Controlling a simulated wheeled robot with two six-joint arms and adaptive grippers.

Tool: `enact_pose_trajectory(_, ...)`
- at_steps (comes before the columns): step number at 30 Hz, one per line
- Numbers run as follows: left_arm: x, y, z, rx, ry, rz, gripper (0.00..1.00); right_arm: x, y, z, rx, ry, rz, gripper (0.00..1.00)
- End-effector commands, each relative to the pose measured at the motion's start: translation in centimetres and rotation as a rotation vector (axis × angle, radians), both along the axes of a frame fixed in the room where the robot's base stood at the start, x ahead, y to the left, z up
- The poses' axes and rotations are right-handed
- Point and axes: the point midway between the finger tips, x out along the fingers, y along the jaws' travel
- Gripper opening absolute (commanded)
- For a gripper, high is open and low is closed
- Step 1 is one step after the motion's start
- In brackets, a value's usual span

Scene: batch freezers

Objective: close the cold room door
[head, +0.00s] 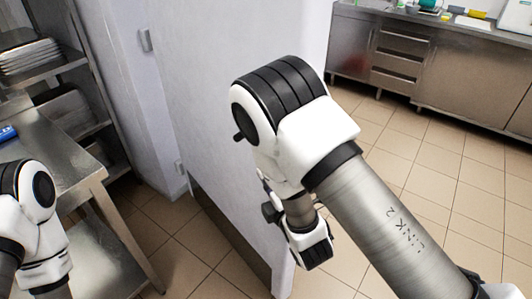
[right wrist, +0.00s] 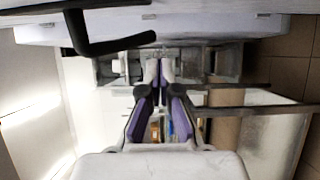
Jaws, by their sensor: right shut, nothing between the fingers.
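The cold room door (head: 205,95) is a tall pale panel with a dark kick plate (head: 228,232) low down. It stands open, jutting out from the hinge side at left. My right arm is in front of the door's free edge in the head view, and its gripper is hidden there. In the right wrist view my right gripper (right wrist: 159,72) is shut and empty. A black L-shaped handle (right wrist: 110,44) shows at upper left, apart from the fingertips, by a pale panel (right wrist: 230,27). My left arm shows at lower left; its gripper is out of view.
Hinges (head: 145,40) line the door's left side. A steel table (head: 75,165) and a rack with stacked trays (head: 30,57) stand at left. A steel counter (head: 440,60) runs along the back right. Tiled floor (head: 440,165) is clear between door and counter.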

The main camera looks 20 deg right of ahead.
Motion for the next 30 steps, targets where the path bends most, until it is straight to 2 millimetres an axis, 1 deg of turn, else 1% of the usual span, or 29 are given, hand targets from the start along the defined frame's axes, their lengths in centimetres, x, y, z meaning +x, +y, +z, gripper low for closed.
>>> enact_pose_trajectory(1, 0.0, 0.0, 0.7, 0.000, 0.000, 0.000, 0.31, 1.1, 0.2, 0.4, 0.003, -0.002, 0.000, 0.00)
enact_pose_trajectory(9, 0.0, 0.0, 2.2, 0.000, 0.000, 0.000, 0.31, 7.0, 1.0, 0.3, 0.004, 0.001, -0.001, 0.00)
enact_pose_trajectory(10, 0.0, 0.0, 2.4, 0.000, 0.000, 0.000, 0.31, 7.1, 0.0, 0.3, 0.006, 0.005, -0.007, 0.00)
enact_pose_trajectory(12, 0.0, 0.0, 2.7, 0.000, 0.000, 0.000, 0.31, 7.4, -1.1, 0.2, 0.005, 0.004, -0.006, 0.00)
enact_pose_trajectory(15, 0.0, 0.0, 3.0, 0.000, 0.000, 0.000, 0.31, 7.9, -2.2, 0.1, 0.004, 0.006, -0.004, 0.00)
enact_pose_trajectory(19, 0.0, 0.0, 3.0, 0.000, 0.000, 0.000, 0.31, 8.1, -2.7, 0.0, 0.002, 0.004, -0.002, 0.00)
enact_pose_trajectory(30, 0.0, 0.0, 2.9, 0.000, 0.000, 0.000, 0.31, 8.2, -2.9, -0.1, 0.002, 0.004, 0.001, 0.00)
